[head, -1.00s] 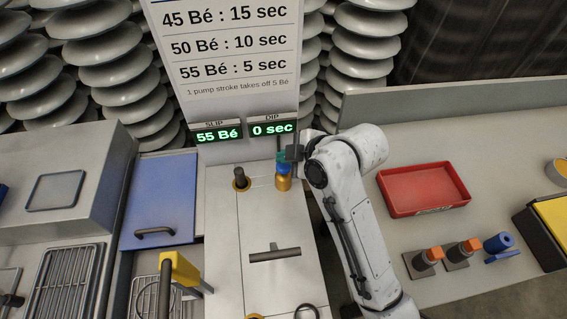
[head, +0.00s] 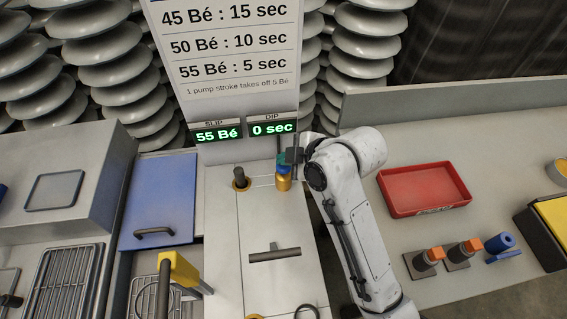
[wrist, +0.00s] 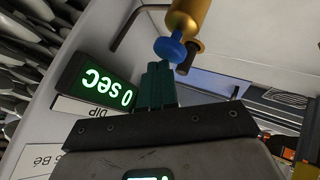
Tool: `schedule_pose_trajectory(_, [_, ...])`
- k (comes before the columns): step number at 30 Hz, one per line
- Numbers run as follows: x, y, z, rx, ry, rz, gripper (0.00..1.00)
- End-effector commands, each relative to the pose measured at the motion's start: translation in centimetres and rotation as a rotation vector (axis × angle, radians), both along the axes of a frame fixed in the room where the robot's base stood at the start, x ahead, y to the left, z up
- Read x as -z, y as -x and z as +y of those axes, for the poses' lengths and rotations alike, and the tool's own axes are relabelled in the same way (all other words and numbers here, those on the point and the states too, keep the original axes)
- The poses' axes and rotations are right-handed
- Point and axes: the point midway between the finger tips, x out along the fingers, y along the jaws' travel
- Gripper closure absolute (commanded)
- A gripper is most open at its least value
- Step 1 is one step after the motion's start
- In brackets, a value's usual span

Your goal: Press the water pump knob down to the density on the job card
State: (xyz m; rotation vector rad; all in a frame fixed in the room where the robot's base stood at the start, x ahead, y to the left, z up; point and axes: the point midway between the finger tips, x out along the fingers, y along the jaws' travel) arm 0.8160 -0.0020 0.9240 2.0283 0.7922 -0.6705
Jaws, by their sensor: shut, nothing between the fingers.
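The water pump is a brass cylinder (head: 284,183) with a blue knob (head: 282,170) on top, standing on the pale bench top. In the wrist view the blue knob (wrist: 170,48) lies just beyond my fingertips, with the brass body (wrist: 188,14) past it. My gripper (head: 282,158) is over the knob, its teal fingers (wrist: 158,80) shut with nothing between them. The fingertips are at or very near the knob; I cannot tell whether they touch. The slip display (head: 217,134) reads 55 Bé. I cannot make out a separate job card.
The white sign (head: 228,55) lists 45, 50 and 55 Bé with times and says one stroke takes off 5 Bé. The dip display (head: 272,128) reads 0 sec. A dark knob (head: 240,176) stands left of the pump. A T-handle (head: 274,254) lies nearer. A red tray (head: 425,188) is right.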

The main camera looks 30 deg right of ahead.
Motion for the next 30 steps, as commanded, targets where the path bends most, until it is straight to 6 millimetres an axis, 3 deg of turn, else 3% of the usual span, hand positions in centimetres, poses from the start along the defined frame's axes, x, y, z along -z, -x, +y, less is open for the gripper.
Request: schedule_pose_trajectory(30, [1.3,0.0,0.0,0.0,0.0,0.004,1.0])
